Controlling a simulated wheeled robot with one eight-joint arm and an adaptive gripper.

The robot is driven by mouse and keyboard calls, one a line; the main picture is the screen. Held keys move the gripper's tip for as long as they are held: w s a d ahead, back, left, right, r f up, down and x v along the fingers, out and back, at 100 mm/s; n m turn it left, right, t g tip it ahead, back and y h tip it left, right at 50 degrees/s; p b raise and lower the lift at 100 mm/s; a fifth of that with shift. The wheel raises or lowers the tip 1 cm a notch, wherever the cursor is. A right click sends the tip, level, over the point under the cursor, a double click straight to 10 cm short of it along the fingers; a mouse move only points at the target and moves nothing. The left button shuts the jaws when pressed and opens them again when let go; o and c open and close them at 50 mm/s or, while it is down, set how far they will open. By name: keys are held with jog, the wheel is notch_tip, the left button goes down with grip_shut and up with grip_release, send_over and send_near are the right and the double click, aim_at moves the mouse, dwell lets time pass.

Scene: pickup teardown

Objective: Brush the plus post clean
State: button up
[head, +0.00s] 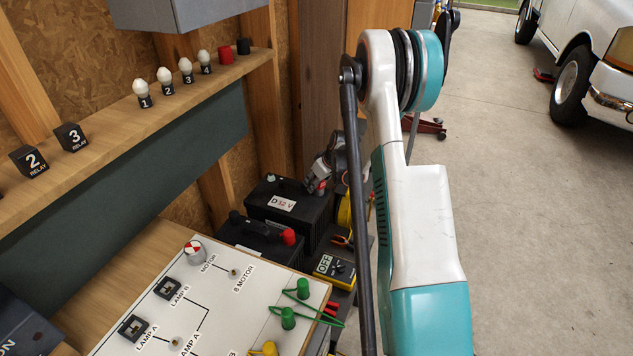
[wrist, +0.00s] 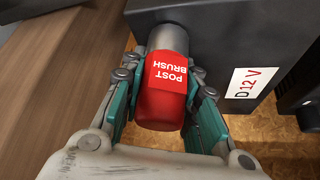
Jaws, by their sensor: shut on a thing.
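My gripper (wrist: 166,72) is shut on the post brush (wrist: 165,92), a red handle with a white label and a grey metal sleeve. In the head view my gripper (head: 322,176) is at the right end of the black battery marked D 12 V (head: 292,212). That battery (wrist: 218,65) also shows in the wrist view, where the brush's grey sleeve overlaps it. A small pale greenish post (head: 270,178) stands at the battery's left end. The plus post is not visible at the brush, and I cannot tell whether the sleeve is around it.
A second black battery (head: 262,238) with a black and a red cap stands in front. A yellow meter (head: 335,269) and a white test board (head: 222,300) with green leads are nearer. A wooden shelf (head: 110,124) runs along the left wall. Concrete floor (head: 510,180) is open at right.

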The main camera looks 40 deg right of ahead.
jog(key=shift+a+n+y, duration=0.1)
jog(key=shift+n+y, duration=0.2)
jog(key=shift+n, duration=0.2)
jog(key=m, duration=0.1)
jog(key=m+h, duration=0.2)
jog(key=m, duration=0.1)
jog(key=shift+d, duration=0.25)
jog(key=m+h, duration=0.1)
jog(key=m, duration=0.2)
jog(key=d+m+g+h, duration=0.1)
jog(key=m+h, duration=0.1)
jog(key=m, duration=0.1)
jog(key=shift+s, duration=0.15)
jog(key=n+y, duration=0.1)
jog(key=n, duration=0.2)
jog(key=n+y, duration=0.1)
jog(key=n, duration=0.1)
jog(key=shift+a+t+y, duration=0.3)
jog(key=shift+t, duration=0.1)
jog(key=n+y, duration=0.1)
jog(key=n, duration=0.1)
jog(key=a+n+y, duration=0.1)
jog(key=n, duration=0.2)
